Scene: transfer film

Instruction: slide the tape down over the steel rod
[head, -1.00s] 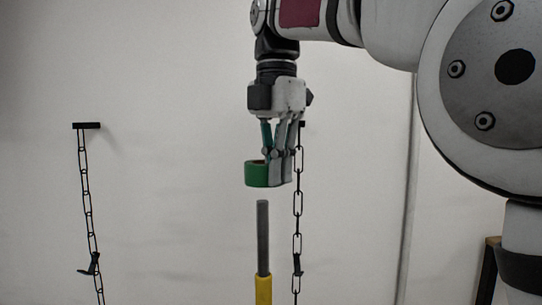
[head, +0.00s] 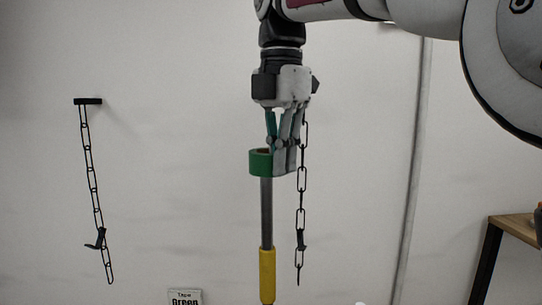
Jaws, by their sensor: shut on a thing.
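A green roll of tape (head: 260,163) is in the head view, gripped at its right side by my gripper (head: 278,160). My gripper points down and is shut on the tape's wall. The grey steel rod (head: 266,215) stands upright directly below the tape, rising from a yellow base (head: 267,272). The rod's top end is hidden at the tape; I cannot tell whether it is inside the ring or behind it.
A black chain (head: 302,205) hangs just right of the rod. Another chain (head: 93,185) hangs from a bracket (head: 88,101) at the left. A small sign (head: 185,296) shows at the bottom edge. A wooden table (head: 517,228) stands at the far right.

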